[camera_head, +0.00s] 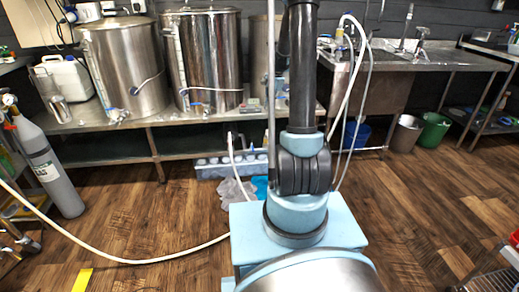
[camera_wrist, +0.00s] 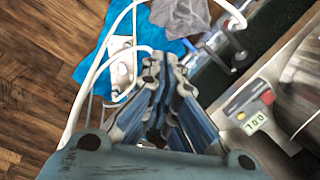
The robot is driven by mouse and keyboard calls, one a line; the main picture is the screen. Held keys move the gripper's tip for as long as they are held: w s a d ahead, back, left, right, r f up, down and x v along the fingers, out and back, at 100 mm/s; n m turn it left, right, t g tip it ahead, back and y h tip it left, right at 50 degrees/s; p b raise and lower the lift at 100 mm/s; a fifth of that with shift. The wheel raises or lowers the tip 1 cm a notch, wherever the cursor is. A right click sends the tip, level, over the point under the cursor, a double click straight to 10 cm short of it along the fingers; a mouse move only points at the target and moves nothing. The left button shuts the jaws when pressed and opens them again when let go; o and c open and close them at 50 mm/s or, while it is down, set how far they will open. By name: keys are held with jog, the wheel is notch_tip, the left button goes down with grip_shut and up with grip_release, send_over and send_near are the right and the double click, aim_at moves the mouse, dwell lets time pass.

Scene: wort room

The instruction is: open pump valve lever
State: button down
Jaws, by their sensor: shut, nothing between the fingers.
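My gripper (camera_wrist: 163,62) points away from the wrist camera in the wrist view, with its fingers together and nothing between them. Just left of the fingertips is a metal fitting (camera_wrist: 120,66) with white hose around it, lying over a blue cloth. It may be part of the pump; I cannot make out a lever on it for certain. Whether the fingers touch it I cannot tell. In the head view my arm hides the gripper and the pump area. A white hose (camera_head: 232,155) hangs down beside the arm there.
Steel kettles (camera_head: 125,65) and (camera_head: 205,55) stand on a steel bench (camera_head: 170,118). Cloths lie on the floor, blue (camera_head: 260,187) and grey (camera_wrist: 180,14). A device with a display (camera_wrist: 252,115) is right of my gripper. A grey cylinder (camera_head: 48,170) stands at left. Wooden floor is open at right.

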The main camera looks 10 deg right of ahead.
aim_at(253, 148)
jog(key=w+d+f+m, duration=0.25)
jog(key=w+f, duration=0.45)
jog(key=f, duration=0.5)
jog(key=w+d+f+m, duration=0.1)
jog(key=w+f+m, duration=0.35)
jog(key=f, duration=0.75)
jog(key=w+a+f+n, duration=0.1)
jog(key=a+f, duration=0.5)
jog(key=f, duration=0.3)
jog(key=shift+w+a+f+g+y, duration=0.15)
jog(key=shift+w+f+g+y, duration=0.15)
jog(key=shift+y, duration=0.1)
